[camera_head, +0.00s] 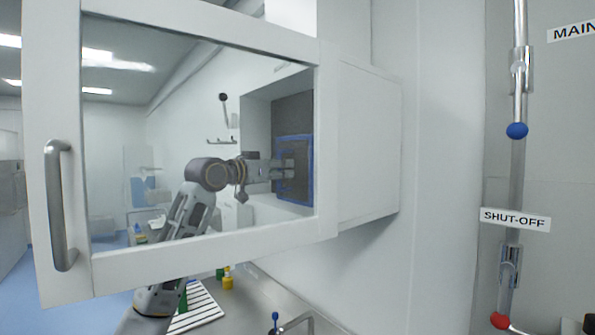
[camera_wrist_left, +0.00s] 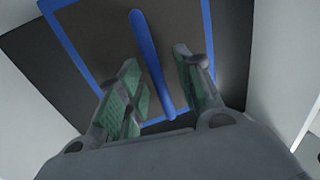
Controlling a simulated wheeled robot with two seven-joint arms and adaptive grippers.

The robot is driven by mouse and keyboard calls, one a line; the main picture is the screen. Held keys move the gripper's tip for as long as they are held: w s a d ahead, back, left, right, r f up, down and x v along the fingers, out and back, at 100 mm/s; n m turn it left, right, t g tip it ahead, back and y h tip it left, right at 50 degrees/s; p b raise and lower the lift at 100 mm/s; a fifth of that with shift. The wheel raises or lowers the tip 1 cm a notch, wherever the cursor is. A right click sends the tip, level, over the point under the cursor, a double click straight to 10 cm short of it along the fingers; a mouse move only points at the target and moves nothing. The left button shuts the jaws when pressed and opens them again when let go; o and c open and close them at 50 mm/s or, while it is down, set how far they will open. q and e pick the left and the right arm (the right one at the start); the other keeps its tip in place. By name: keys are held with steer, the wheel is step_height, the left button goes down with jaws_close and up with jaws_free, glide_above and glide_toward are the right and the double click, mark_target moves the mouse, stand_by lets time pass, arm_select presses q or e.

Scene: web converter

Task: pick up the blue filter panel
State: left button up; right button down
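The blue filter panel (camera_head: 297,192), a dark grey mesh in a blue frame, stands upright inside the white wall cabinet. I see it through the clear pane of the open door. My left gripper (camera_head: 284,168) is in front of it, reaching in from the left. In the left wrist view the panel (camera_wrist_left: 95,40) has a blue bar (camera_wrist_left: 148,55) across its mesh. The left gripper (camera_wrist_left: 157,62) is open, with a finger on each side of the bar; I cannot tell whether either touches it. My right gripper is not in view.
The open cabinet door (camera_head: 50,20) with its grey handle (camera_head: 58,205) stands between the head camera and my left arm. Below is a counter with a yellow bottle (camera_head: 228,281), a white rack (camera_head: 200,308) and a tap (camera_head: 297,322). Pipes with valves run at right.

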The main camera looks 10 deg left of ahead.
arm_select(q)
jaws_close()
